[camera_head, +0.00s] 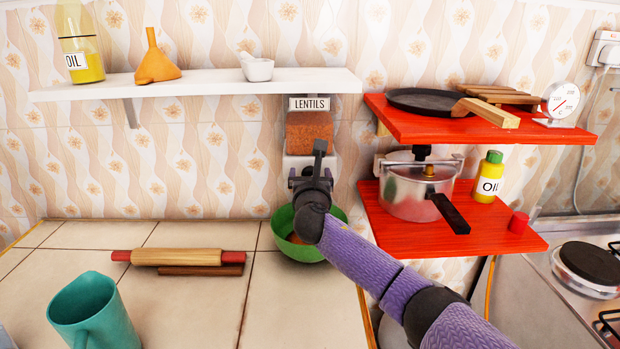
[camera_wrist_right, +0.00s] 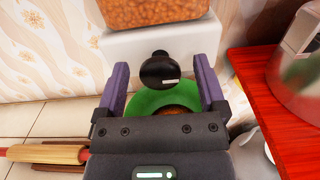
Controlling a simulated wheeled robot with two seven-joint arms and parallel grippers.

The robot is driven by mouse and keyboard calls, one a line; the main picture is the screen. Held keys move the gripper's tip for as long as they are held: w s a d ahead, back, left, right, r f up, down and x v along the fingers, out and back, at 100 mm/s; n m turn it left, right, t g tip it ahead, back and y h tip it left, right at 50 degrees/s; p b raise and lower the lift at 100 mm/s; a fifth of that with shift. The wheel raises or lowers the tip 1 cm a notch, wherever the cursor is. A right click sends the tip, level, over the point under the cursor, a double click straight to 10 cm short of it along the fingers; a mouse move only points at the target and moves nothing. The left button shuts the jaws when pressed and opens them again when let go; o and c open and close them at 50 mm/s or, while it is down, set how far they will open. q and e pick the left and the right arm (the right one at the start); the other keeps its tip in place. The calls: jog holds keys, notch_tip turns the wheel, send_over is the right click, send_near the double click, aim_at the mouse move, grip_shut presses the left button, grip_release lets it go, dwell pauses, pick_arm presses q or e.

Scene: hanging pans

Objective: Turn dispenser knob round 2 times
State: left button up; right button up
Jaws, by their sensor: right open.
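The dispenser (camera_head: 309,132) hangs under the white shelf with a LENTILS label and brown lentils in its clear box. In the right wrist view its white lower body (camera_wrist_right: 120,47) shows, with the round black knob (camera_wrist_right: 160,72) on its front. My right gripper (camera_head: 312,178) is in front of the dispenser and hides the knob in the head view. In the right wrist view the right gripper (camera_wrist_right: 161,64) is open, one purple finger on each side of the knob, with gaps between. A green bowl (camera_head: 290,246) stands below with brown contents. My left gripper is out of view.
A white shelf (camera_head: 200,90) is above. Red shelves with a pressure cooker (camera_head: 405,200), a pan (camera_head: 425,100) and an oil bottle (camera_head: 488,178) are close on the right. A rolling pin (camera_head: 185,257) and teal mug (camera_head: 95,315) are on the tiled counter, left.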

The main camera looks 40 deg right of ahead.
grip_shut()
dwell(0.3)
jog(key=m+p, duration=0.1)
jog(key=m, duration=0.3)
jog(key=shift+f+m+b, duration=0.15)
jog(key=shift+m+b, duration=0.25)
jog(key=shift+m, duration=3.9)
jog(key=shift+f+m+b, duration=0.15)
jog(key=shift+m+b, duration=0.25)
jog(key=shift+m, duration=3.9)
jog(key=shift+f+m+b, duration=0.15)
jog(key=shift+m+b, duration=0.25)
jog(key=shift+m, duration=3.9)
